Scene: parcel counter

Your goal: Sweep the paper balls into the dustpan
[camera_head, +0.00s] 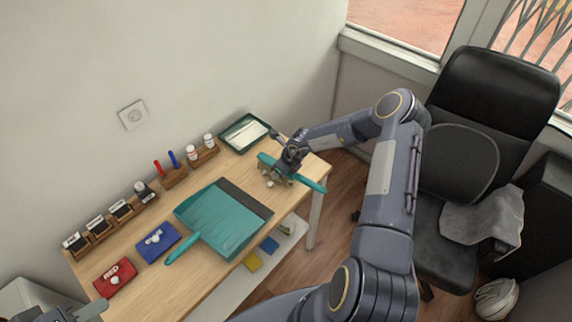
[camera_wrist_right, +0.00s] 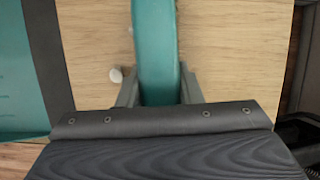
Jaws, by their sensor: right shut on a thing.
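The teal dustpan (camera_head: 217,222) lies on the wooden table, its dark lip (camera_head: 247,197) facing right and its handle (camera_head: 182,250) pointing to the lower left. My right gripper (camera_head: 284,174) is shut on a teal brush (camera_head: 312,184) above the table, right of the dustpan. The brush (camera_wrist_right: 155,45) also runs between the fingers in the right wrist view; its bristles are not clear. A small white paper ball (camera_head: 270,184) lies between the brush and the dustpan lip; a white ball (camera_wrist_right: 116,74) shows left of the brush in the wrist view. My left gripper (camera_head: 88,312) is partly visible at the bottom left, its jaws unclear.
A red item (camera_head: 108,283) and a blue item (camera_head: 150,250) lie left of the dustpan. A wooden rack (camera_head: 100,236) and pen holder (camera_head: 175,177) line the wall. A green tray (camera_head: 228,139) sits at the back. A black chair (camera_head: 470,150) stands right of the table.

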